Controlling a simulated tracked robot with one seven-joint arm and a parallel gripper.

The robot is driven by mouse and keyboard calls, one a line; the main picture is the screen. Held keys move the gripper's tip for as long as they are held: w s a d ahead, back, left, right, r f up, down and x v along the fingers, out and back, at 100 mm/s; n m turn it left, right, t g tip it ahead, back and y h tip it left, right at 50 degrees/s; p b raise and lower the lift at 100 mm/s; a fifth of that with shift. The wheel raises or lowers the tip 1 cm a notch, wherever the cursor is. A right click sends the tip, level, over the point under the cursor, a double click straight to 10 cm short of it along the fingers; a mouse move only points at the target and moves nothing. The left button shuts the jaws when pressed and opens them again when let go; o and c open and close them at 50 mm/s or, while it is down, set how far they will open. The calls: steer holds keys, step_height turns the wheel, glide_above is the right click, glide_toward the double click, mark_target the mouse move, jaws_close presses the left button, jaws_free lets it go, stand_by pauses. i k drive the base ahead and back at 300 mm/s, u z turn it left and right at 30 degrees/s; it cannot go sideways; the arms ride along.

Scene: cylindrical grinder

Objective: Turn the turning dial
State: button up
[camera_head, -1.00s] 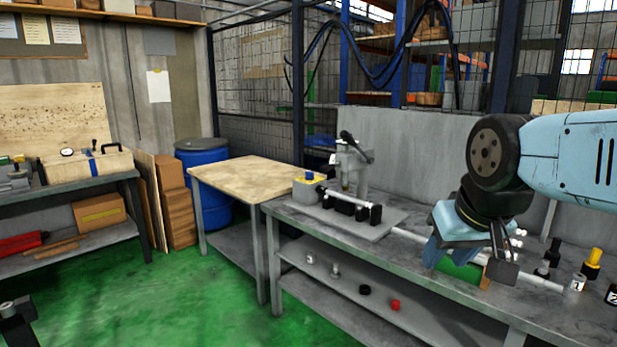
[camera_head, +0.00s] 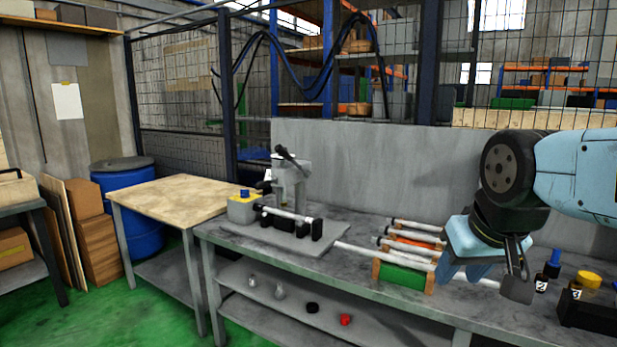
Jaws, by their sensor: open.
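A small grey machine (camera_head: 290,185) with a black lever on top stands on a flat plate at the left end of the grey workbench. Beside it is a yellow-topped box (camera_head: 242,206) with a blue knob (camera_head: 244,193), which may be the turning dial; I cannot tell for sure. A light rod (camera_head: 288,214) in black supports lies in front of the machine. My gripper (camera_head: 494,276) hangs over the right part of the bench, well apart from the knob. It is open and its dark finger points down; the other finger is hard to make out.
A rack of rods with green (camera_head: 403,277) and orange blocks lies left of my gripper. Small bottles (camera_head: 548,270) and a black block (camera_head: 590,312) are at right. A wooden-topped table (camera_head: 170,195) adjoins the bench. A grey panel (camera_head: 370,170) stands behind.

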mark_target(244, 193)
steer(key=u, duration=0.15)
steer(key=i, duration=0.15)
steer(key=z, duration=2.4)
steer(key=k, duration=1.5)
steer(key=u, duration=2.05)
steer(key=i, duration=0.6)
steer(key=u, duration=0.25)
